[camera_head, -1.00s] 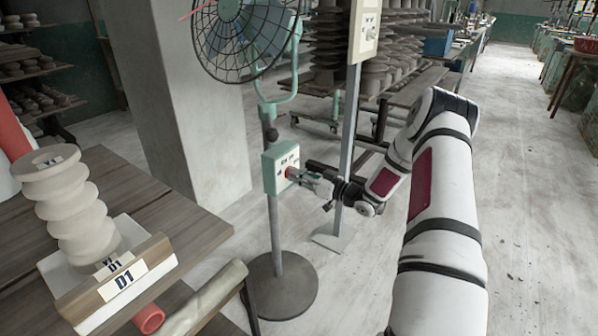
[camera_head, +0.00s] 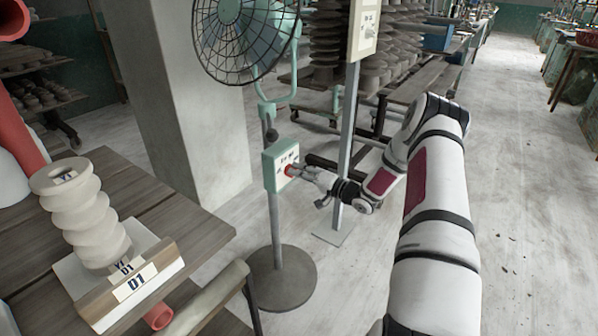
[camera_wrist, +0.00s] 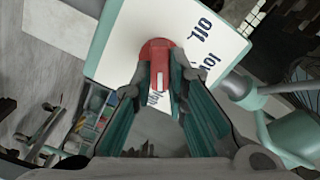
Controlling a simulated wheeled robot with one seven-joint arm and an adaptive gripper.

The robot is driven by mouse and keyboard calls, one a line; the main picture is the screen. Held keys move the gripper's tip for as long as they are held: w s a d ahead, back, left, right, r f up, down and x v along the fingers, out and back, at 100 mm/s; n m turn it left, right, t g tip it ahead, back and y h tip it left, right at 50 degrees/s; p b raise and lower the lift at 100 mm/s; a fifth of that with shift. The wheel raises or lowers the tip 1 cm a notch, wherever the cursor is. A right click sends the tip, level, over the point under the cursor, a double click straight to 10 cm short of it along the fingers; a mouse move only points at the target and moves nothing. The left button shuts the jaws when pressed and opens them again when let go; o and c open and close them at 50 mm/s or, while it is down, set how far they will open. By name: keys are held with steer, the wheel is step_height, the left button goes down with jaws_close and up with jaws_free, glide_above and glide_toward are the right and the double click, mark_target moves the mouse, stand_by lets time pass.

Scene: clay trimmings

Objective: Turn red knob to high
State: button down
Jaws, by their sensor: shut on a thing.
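The red knob (camera_head: 289,170) sits on the front of the green control box (camera_head: 271,175) on the fan's stand. In the wrist view the red knob (camera_wrist: 160,52) shows a pale pointer line, on a white panel (camera_wrist: 120,35) with dark lettering partly covered by my fingers. One label reads like "OFF"; the others are partly hidden, so the setting cannot be read for sure. My gripper (camera_head: 296,171) reaches the box from the right. In the wrist view my gripper (camera_wrist: 163,85) has its fingertips closed on both sides of the knob.
The fan (camera_head: 245,38) stands above the box on a round base (camera_head: 283,285). A grey post (camera_head: 347,150) with another panel (camera_head: 363,28) is just behind my forearm.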

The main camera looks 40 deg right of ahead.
steer(key=shift+f+m, duration=0.1)
steer(key=shift+m, duration=0.8)
steer(key=c, duration=1.6)
jaws_free()
steer(key=v, duration=1.2)
